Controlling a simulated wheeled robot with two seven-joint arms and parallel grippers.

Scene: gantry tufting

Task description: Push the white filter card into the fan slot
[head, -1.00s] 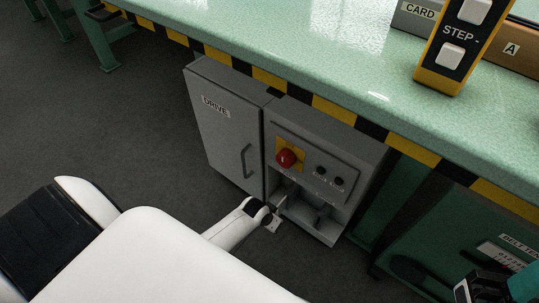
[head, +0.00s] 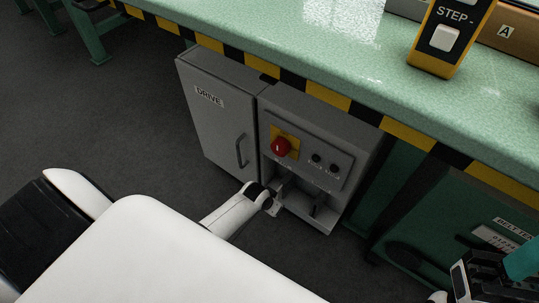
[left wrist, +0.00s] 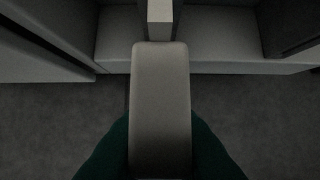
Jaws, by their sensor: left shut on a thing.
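My left gripper (head: 270,206) is low at the open lower bay of the grey DRIVE cabinet unit, with its arm reaching in from the left. In the left wrist view, a pale rounded finger of the left gripper (left wrist: 160,105) fills the middle. A narrow pale piece, apparently the white filter card (left wrist: 160,20), shows at its tip, in front of the grey bay. The gripper is shut on it. How deep it sits is hidden, and I cannot make out the slot. My right gripper (head: 462,283) is partly in view at the lower right; its jaws are unclear.
The DRIVE cabinet door (head: 220,115) is closed. A red knob (head: 281,147) on a yellow plate is above the bay. The green bench (head: 300,45) overhangs it. A green housing (head: 445,215) stands at right.

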